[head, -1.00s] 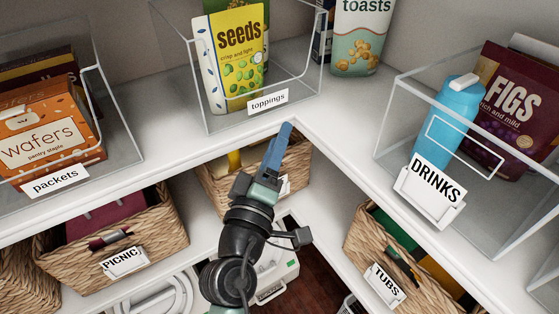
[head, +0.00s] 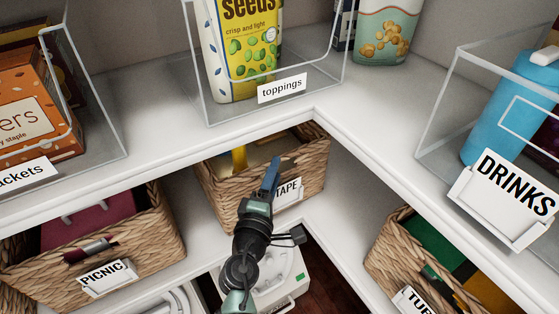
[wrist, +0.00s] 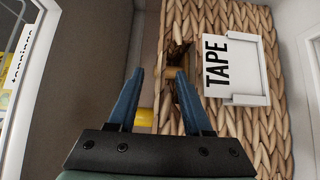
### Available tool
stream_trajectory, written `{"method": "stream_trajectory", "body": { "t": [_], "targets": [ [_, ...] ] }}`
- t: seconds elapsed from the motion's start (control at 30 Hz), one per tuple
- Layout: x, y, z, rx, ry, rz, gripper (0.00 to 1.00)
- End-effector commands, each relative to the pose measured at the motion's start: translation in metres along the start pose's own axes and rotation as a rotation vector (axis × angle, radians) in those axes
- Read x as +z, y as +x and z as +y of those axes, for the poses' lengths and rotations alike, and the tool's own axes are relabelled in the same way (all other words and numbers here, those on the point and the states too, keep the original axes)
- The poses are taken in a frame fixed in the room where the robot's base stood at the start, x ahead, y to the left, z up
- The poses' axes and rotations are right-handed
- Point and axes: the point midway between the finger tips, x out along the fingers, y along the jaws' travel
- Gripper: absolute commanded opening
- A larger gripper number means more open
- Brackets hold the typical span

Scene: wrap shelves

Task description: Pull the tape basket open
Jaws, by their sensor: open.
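The tape basket (head: 222,196) is a woven wicker basket on the lower corner shelf, below the toppings bin. Its white TAPE label (head: 288,194) is on the front and shows large and sideways in the wrist view (wrist: 232,70). Yellow items show inside the basket. My gripper (head: 271,166) is in front of the basket, beside the label. In the wrist view its two blue fingers (wrist: 160,80) are apart, with the basket's handle opening (wrist: 177,58) just beyond them. Nothing is held between them. I cannot tell whether a fingertip touches the wicker.
The picnic basket (head: 150,250) stands left and the tubs basket (head: 385,255) right. Above, the white shelf (head: 150,160) holds clear bins, including toppings (head: 330,85) and drinks (head: 440,130). The shelf edge overhangs close to my gripper. A white device (head: 285,285) sits below.

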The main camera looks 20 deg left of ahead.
Motion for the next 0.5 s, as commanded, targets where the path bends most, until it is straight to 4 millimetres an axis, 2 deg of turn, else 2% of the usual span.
{"method": "stream_trajectory", "body": {
  "t": [0.03, 0.2, 0.5],
  "targets": [
    [0.000, 0.010, -0.001, 0.003, 0.000, -0.001, 0.50],
    [0.000, 0.033, -0.001, 0.001, 0.001, -0.001, 0.50],
    [0.000, 0.048, 0.000, 0.000, 0.002, 0.000, 0.50]
  ]
}}
